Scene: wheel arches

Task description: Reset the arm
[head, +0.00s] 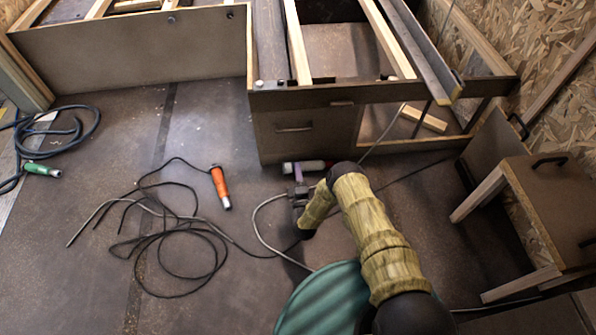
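My arm (375,230), with a wood-like yellow-brown surface and black joints, reaches up from the bottom of the head view. It bends at an elbow near the front of the drawer unit, and its forearm folds back down and to the left. My gripper (299,191) is small and grey at the left of the forearm. The fingers are too small to read as open or shut.
A wooden frame with a drawer unit (296,132) stands just beyond my arm. An orange-handled tool (220,187), a tangled black cable (180,235) and a green-handled tool (42,170) lie left.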

